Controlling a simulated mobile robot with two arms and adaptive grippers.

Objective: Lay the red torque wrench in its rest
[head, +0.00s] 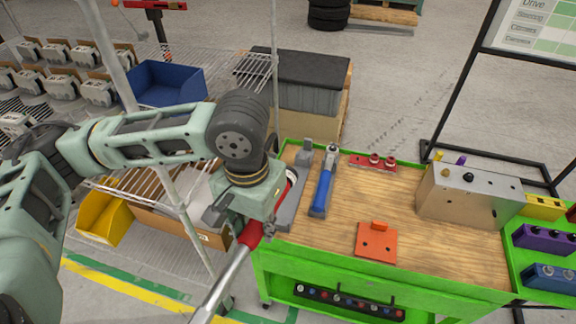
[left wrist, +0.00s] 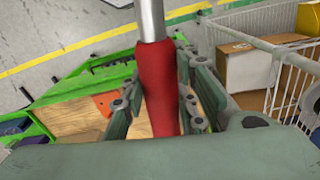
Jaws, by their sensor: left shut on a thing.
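The red torque wrench has a red grip (head: 250,235) and a silver shaft that points down toward the bottom of the head view. My left gripper (head: 246,212) is shut on the red grip, above the workbench's left edge. In the left wrist view the red grip (left wrist: 157,85) stands between the two fingers (left wrist: 160,112). A grey rest (head: 288,212) lies on the bench just right of my gripper, partly hidden by it. A blue-handled wrench (head: 322,190) lies to the right of that rest. My right gripper is not in view.
The green workbench (head: 380,277) has a wooden top. On it are an orange plate (head: 376,243), a red block with knobs (head: 373,162) and a metal box (head: 470,195). A wire shelf with a yellow bin (head: 103,216) stands at left.

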